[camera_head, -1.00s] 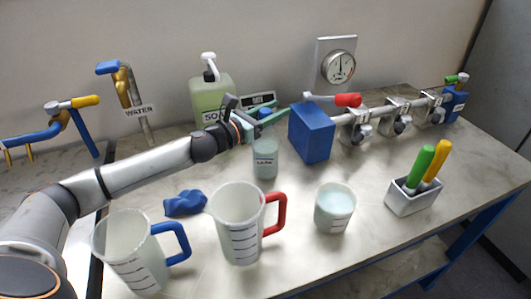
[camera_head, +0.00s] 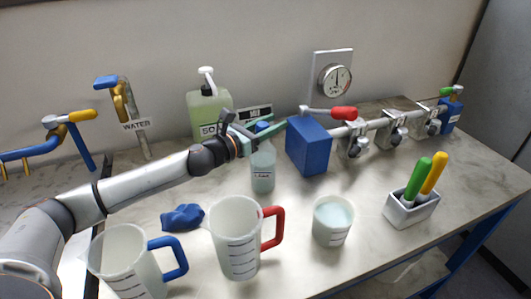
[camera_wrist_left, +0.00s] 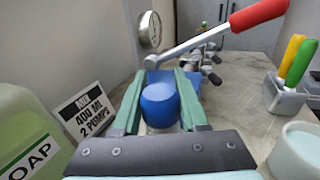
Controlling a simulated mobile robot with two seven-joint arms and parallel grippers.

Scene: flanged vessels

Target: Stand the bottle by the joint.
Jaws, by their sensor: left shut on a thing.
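The small bottle (camera_head: 262,172), pale with a label and a blue cap, is upright left of the blue block at the pipe's end. My left gripper (camera_head: 268,130) is shut on the bottle by its blue cap (camera_wrist_left: 158,103), which sits between the green fingers in the wrist view. I cannot tell whether the bottle's base touches the bench. The pipe run (camera_head: 375,125) has several clamped joints and a red-handled lever (camera_head: 343,112) by the blue block (camera_head: 308,148). My right gripper is not in view.
A soap bottle (camera_head: 208,112) and a mixing sign (camera_head: 255,113) stand behind. Two jugs, red-handled (camera_head: 235,240) and blue-handled (camera_head: 122,262), a cup (camera_head: 332,222) and a blue cloth (camera_head: 182,217) are in front. A holder (camera_head: 410,210) with two handled tools stands right. Bench between cup and block is clear.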

